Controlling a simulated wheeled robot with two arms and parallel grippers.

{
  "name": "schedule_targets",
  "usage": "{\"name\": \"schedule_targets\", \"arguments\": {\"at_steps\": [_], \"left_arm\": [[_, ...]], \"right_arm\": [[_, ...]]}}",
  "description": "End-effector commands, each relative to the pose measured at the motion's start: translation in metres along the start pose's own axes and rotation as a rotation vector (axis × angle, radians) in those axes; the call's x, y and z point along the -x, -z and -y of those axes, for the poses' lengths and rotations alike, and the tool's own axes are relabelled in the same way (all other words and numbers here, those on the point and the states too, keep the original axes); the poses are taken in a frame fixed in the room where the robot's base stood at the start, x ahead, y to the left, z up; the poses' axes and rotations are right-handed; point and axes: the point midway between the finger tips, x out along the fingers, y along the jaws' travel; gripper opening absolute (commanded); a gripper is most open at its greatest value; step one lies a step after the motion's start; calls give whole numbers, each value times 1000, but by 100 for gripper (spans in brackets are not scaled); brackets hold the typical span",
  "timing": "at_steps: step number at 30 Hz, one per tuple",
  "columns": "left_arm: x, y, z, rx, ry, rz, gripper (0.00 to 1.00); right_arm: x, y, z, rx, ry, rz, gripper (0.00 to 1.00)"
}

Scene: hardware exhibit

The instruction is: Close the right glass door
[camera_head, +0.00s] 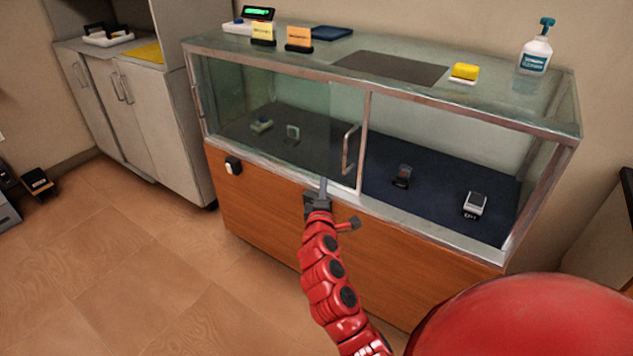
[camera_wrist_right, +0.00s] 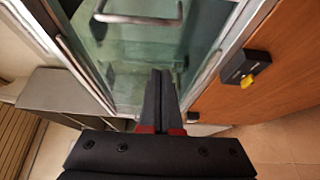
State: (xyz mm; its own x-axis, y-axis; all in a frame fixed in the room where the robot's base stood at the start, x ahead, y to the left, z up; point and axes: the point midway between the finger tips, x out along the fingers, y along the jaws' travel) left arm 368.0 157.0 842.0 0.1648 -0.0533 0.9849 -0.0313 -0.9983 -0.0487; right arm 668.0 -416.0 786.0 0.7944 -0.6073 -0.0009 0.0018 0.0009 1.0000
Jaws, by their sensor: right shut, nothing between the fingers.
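The glass display case (camera_head: 372,93) stands on a wooden base. A glass door with a metal handle (camera_head: 347,150) and metal right edge (camera_head: 364,142) is over the left half, apparently the right door slid left. The right half looks uncovered. My right gripper (camera_head: 323,186) is shut and empty, low in front of the case, below and left of the handle. In the right wrist view, the shut fingers (camera_wrist_right: 160,92) point toward the glass, and a handle (camera_wrist_right: 140,18) shows beyond them. They look apart from the handle. My left gripper is out of view.
Another handle (camera_head: 197,100) is at the case's left end. Small devices, including one at the right (camera_head: 474,204), lie on the dark cloth inside. A small box (camera_head: 233,165) is on the wooden front.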

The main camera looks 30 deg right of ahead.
Motion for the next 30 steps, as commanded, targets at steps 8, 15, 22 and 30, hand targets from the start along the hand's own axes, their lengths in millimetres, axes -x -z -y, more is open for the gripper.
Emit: {"name": "schedule_targets", "arguments": {"at_steps": [8, 15, 22, 30], "left_arm": [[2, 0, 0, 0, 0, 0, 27], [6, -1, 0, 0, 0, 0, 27], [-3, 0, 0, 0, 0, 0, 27], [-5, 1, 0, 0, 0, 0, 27]], "right_arm": [[-51, 1, -1, -4, -1, -2, 0], [-86, 2, -1, -6, -2, -5, 0], [-77, -25, 0, -2, 1, -6, 0], [-73, -35, 0, -3, -1, -9, 0]]}}
